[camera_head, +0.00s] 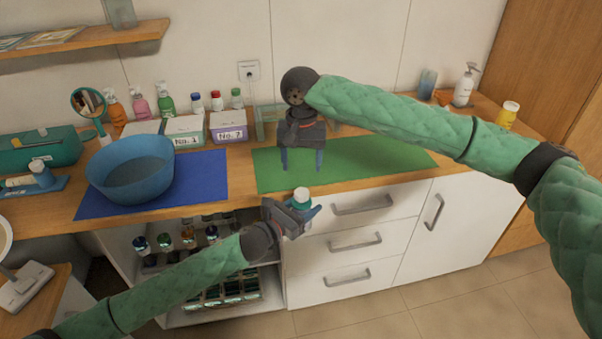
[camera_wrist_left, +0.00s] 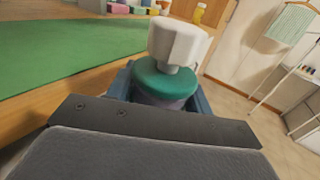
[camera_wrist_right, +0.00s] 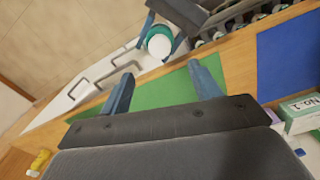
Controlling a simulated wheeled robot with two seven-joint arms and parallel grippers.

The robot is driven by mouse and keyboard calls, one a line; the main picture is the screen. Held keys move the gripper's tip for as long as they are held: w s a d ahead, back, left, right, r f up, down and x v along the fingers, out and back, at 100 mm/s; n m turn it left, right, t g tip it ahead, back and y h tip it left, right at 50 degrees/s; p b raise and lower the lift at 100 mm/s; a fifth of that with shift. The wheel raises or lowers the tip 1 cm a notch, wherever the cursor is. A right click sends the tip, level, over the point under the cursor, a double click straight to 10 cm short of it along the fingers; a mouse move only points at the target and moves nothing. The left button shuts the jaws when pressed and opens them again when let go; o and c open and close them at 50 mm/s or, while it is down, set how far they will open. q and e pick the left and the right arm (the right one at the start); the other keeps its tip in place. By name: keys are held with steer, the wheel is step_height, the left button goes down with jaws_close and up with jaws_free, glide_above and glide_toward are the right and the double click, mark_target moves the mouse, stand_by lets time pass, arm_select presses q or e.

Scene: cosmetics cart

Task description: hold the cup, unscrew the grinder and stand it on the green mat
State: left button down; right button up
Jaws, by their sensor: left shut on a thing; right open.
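My left gripper (camera_head: 300,208) is shut on a cup (camera_wrist_left: 162,102), just in front of the counter's edge. Only a little of its greyish body shows between the jaws in the left wrist view. A green disc and a white, many-sided knob on a short neck, which look like the grinder (camera_wrist_left: 178,42), sit upright on top. The grinder's white top also shows in the right wrist view (camera_wrist_right: 159,47). My right gripper (camera_head: 302,160) is open and empty, fingers pointing down over the green mat (camera_head: 375,160). The mat is bare, behind the held cup.
A blue bowl (camera_head: 130,172) stands on a blue mat (camera_head: 205,180) at left. White boxes (camera_head: 228,125) and several bottles line the back. A soap dispenser (camera_head: 464,86) and yellow jar (camera_head: 508,114) stand at right. An open shelf with bottles lies below the counter.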

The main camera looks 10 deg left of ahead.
mark_target(302, 191)
step_height(302, 191, down, 12)
steer(key=shift+r, duration=0.2)
stand_by(0.4)
steer(key=shift+c, duration=0.2)
steer(key=c, duration=0.8)
steer(key=n, duration=0.4)
steer(key=shift+d, duration=0.1)
stand_by(0.5)
steer(key=o, duration=1.1)
steer(key=shift+c, duration=0.2)
